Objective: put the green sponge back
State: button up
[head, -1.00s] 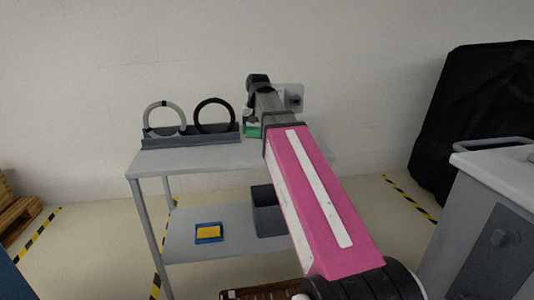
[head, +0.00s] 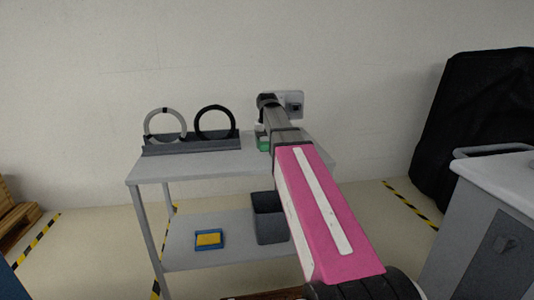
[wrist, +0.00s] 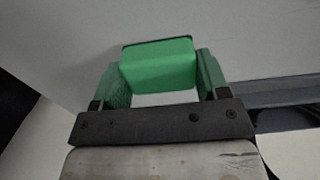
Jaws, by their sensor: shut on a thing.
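The green sponge (wrist: 158,66) is between the two fingers of my gripper (wrist: 160,80) in the wrist view, and the gripper is shut on it. In the head view, a small part of the green sponge (head: 264,144) shows beside my arm, over or on the right part of the grey cart's top (head: 200,166). My arm hides most of the gripper there. I cannot tell whether the sponge touches the cart top. A yellow sponge (head: 208,239) lies in a blue tray (head: 201,247) on the lower shelf.
A dark rack (head: 190,146) holds a grey ring (head: 150,115) and a black ring (head: 200,113) on the cart top. A dark open bin (head: 268,222) stands on the lower shelf. A grey cabinet (head: 480,225) stands at the right.

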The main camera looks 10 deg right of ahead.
aim_at(267, 143)
jog(key=shift+f, duration=2.05)
jog(key=o, duration=0.9)
jog(key=shift+o, duration=0.2)
notch_tip(267, 143, up, 12)
jog(key=shift+f, duration=0.15)
jog(key=shift+r, duration=0.2)
jog(key=shift+s, duration=0.1)
